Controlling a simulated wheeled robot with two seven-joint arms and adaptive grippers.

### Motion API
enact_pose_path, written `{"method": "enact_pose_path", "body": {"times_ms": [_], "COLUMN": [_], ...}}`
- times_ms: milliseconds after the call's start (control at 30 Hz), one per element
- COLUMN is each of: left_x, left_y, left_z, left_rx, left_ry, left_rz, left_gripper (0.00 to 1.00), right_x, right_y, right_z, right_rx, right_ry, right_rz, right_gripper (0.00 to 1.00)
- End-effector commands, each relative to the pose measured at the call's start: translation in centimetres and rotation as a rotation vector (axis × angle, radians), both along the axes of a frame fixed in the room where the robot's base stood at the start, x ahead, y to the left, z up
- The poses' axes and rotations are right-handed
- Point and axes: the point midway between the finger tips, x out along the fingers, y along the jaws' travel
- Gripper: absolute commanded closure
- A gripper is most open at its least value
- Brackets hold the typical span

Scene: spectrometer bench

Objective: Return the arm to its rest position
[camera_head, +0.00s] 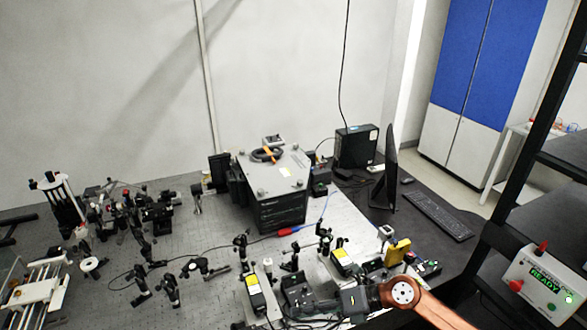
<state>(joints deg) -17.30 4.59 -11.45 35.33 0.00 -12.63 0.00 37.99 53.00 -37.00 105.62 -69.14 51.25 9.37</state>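My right arm, orange with a pale round joint cap, comes in from the lower right. My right gripper (300,297) is dark and points left, low over the front part of the optical bench (205,235). Its fingers blend with the dark mounts around it, so I cannot tell whether they are open or shut. No held object can be made out. My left arm and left gripper do not show in this view.
Small black optical mounts with yellow labels (341,256) stand close to the gripper. A large grey box instrument (283,190) stands behind. A monitor (391,170) and keyboard (438,214) are at right. A black rack (490,238) holds a control box reading READY (541,284).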

Motion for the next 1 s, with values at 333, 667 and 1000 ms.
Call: {"method": "enact_pose_path", "body": {"times_ms": [333, 667, 1000], "left_x": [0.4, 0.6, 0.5], "left_y": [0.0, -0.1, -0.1], "left_z": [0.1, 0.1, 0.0], "left_rx": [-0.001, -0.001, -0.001], "left_ry": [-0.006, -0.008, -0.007], "left_rz": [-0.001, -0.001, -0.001], "left_gripper": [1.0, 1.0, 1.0], "right_x": [5.6, 7.9, -4.8], "right_y": [-4.0, -23.0, -32.8], "right_z": [10.6, -1.2, -19.4], "right_rx": [0.894, 1.3, 1.273], "right_ry": [0.285, 0.716, 1.169], "right_rz": [-0.602, -1.427, -2.152], "right_gripper": [0.78, 0.78, 0.78]}}
